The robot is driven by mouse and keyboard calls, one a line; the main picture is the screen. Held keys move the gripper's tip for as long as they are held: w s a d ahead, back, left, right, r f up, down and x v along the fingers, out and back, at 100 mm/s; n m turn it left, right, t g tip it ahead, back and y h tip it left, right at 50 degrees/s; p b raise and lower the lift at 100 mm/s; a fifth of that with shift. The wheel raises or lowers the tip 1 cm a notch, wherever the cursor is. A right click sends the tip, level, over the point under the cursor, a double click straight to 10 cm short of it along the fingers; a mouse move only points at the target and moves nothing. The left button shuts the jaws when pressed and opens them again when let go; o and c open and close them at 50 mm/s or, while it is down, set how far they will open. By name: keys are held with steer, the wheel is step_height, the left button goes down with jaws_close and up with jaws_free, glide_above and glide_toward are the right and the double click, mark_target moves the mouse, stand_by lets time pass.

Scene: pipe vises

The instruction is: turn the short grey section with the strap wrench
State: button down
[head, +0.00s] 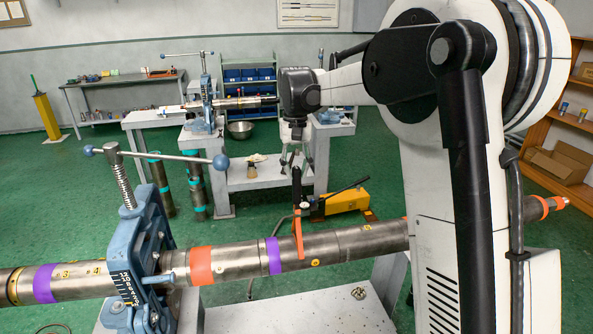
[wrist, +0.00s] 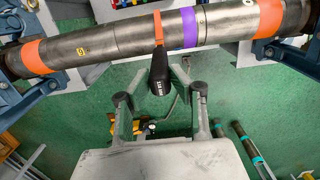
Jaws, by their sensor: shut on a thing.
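The pipe string runs across the head view, held in a blue vise (head: 150,260). A short grey section (head: 322,246) lies just right of the purple band (head: 273,256); it also shows in the wrist view (wrist: 130,40), left of the purple band. The strap wrench's orange strap (head: 298,238) passes around this section, close to the purple band. Its black handle (wrist: 160,82) points away from the pipe toward my gripper. My gripper (head: 296,160) is shut on the handle, above the pipe in the head view. The strap's far side is hidden.
My arm hides part of the pipe on the right. A yellow hydraulic unit (head: 346,200) stands on the green floor behind the pipe. A second workbench (head: 265,178) with another vise stands farther back. A small metal part (head: 359,293) lies on the near bench.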

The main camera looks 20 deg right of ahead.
steer(key=shift+w+f, duration=0.1)
steer(key=shift+w, duration=0.25)
stand_by(0.3)
steer(key=shift+w+r, duration=0.1)
steer(key=shift+r, duration=0.2)
steer(key=shift+w+r+p, duration=0.15)
steer(key=shift+r+p, duration=1.15)
steer(key=shift+r, duration=0.95)
